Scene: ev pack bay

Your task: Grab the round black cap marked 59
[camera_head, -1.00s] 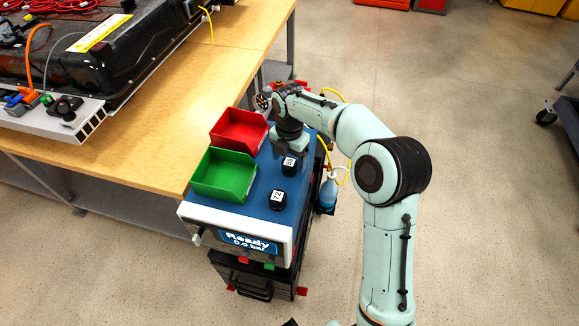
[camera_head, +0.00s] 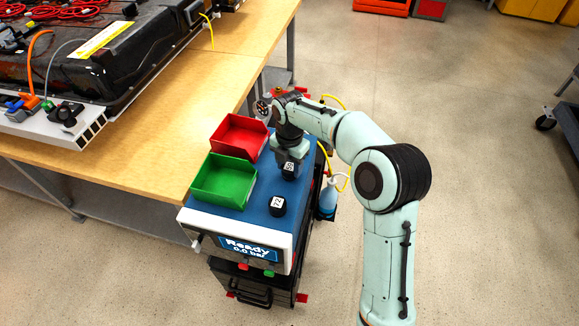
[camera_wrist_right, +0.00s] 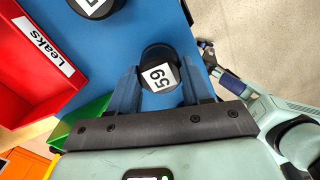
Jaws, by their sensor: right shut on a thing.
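The round black cap marked 59 (camera_wrist_right: 160,76) has a white label on top and stands on the blue top of the test cart (camera_head: 259,199). In the head view, the cap (camera_head: 289,174) shows just below my right gripper (camera_head: 290,164). In the right wrist view, my right gripper (camera_wrist_right: 159,84) has one finger on each side of the cap and is shut on it. A second black cap marked 72 (camera_head: 278,206) stands nearer the cart's front. My left gripper is not in view.
A red bin (camera_head: 240,137) labelled Leaks and a green bin (camera_head: 224,181) stand left of the caps. Another black cap (camera_wrist_right: 95,6) shows at the wrist view's top edge. A blue bottle (camera_head: 328,199) hangs at the cart's right. A wooden bench (camera_head: 165,120) stands at left.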

